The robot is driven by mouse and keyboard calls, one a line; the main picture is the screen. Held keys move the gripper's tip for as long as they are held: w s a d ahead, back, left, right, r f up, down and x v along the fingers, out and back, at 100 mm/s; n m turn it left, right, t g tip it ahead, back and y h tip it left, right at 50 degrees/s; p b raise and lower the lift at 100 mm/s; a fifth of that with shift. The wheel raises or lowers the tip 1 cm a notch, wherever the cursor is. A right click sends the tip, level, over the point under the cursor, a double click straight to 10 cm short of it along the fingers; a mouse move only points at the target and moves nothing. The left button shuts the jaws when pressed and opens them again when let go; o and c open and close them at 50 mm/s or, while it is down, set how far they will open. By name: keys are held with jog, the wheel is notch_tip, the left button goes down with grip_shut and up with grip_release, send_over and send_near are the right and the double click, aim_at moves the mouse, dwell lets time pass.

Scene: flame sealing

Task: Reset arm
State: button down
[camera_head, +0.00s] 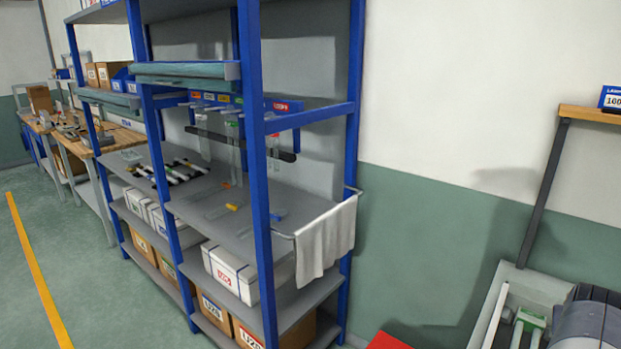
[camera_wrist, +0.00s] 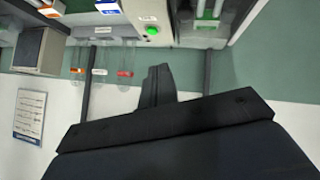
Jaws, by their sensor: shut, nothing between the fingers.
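My gripper (camera_wrist: 157,70) shows in the wrist view as dark fingers pointing up from a wide black body. The fingers are together with nothing between them. They are in front of a green and white wall, below a grey machine with a green button (camera_wrist: 152,30). My gripper does not show in the head view.
A blue-framed shelf (camera_head: 257,180) holds boxes and tools, with a white cloth (camera_head: 326,240) on its end rail. Workbenches (camera_head: 108,140) stand farther left. In the wrist view, clear tubes (camera_wrist: 125,84) and a wall poster (camera_wrist: 30,115) lie left of the fingers.

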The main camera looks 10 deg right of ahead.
jog(key=shift+f, duration=0.1)
jog(key=w+d+f+b, duration=0.1)
jog(key=f, duration=0.2)
jog(key=w+d+f+b, duration=0.1)
jog(key=w+d+f, duration=0.1)
jog(key=f, duration=0.1)
jog(key=w+d+f+b, duration=0.1)
jog(key=w+d+f, duration=0.1)
jog(key=f, duration=0.2)
jog(key=shift+d, duration=0.2)
jog(key=shift+f+b, duration=0.3)
jog(key=shift+f, duration=0.2)
